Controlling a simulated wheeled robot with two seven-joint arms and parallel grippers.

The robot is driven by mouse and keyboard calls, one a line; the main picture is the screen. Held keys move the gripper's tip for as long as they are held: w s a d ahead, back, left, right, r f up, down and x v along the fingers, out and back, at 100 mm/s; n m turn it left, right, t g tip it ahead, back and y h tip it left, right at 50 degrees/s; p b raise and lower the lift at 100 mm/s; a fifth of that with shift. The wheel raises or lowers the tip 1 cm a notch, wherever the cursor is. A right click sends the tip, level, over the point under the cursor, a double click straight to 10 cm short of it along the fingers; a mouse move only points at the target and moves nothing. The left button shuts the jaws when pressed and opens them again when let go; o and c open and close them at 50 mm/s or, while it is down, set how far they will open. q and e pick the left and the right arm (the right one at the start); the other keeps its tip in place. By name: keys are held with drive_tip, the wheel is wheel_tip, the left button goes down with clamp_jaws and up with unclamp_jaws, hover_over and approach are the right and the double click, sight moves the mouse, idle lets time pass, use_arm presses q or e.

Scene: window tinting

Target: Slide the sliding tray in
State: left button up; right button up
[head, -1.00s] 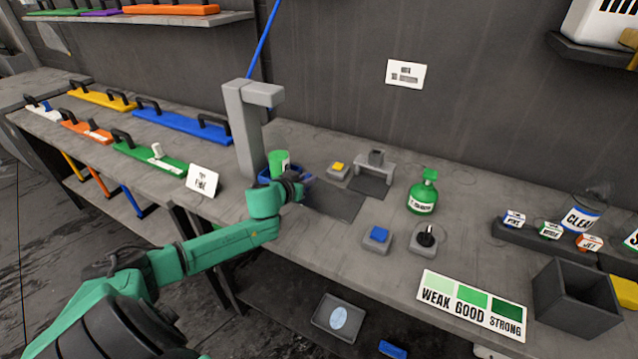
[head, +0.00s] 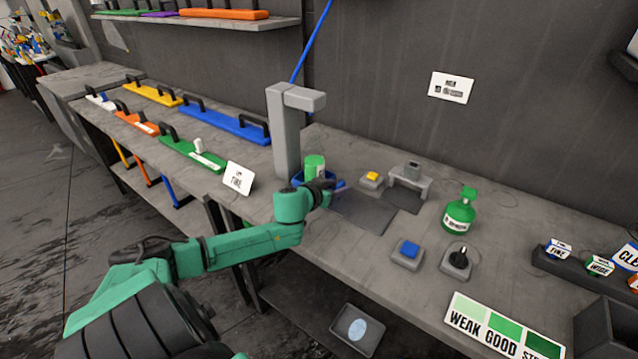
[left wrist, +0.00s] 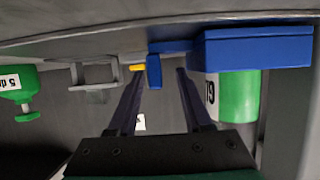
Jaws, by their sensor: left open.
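The sliding tray (head: 299,181) is blue and sits at the foot of the grey post, with a green can (head: 314,165) on it. My left gripper (head: 339,187) is at the tray's right side, and my arm hides part of the tray. In the left wrist view, which is upside down, the blue tray (left wrist: 255,48) shows with the green can (left wrist: 240,96). The open fingers (left wrist: 158,72) have a blue upright tab (left wrist: 154,71) of the tray between their tips. I cannot tell whether either finger touches it. My right gripper is not in view.
The grey post (head: 286,140) rises behind the tray. A dark mat (head: 365,213), a yellow button (head: 372,176), a small grey stand (head: 410,180), a green bottle (head: 459,212), a blue button (head: 408,250) and a knob (head: 457,258) are to the right. A sign (head: 238,178) stands at left.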

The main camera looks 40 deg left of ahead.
use_arm(q)
drive_tip(key=p+v, duration=0.2)
drive_tip(key=v, duration=1.1)
drive_tip(key=shift+p, duration=0.35)
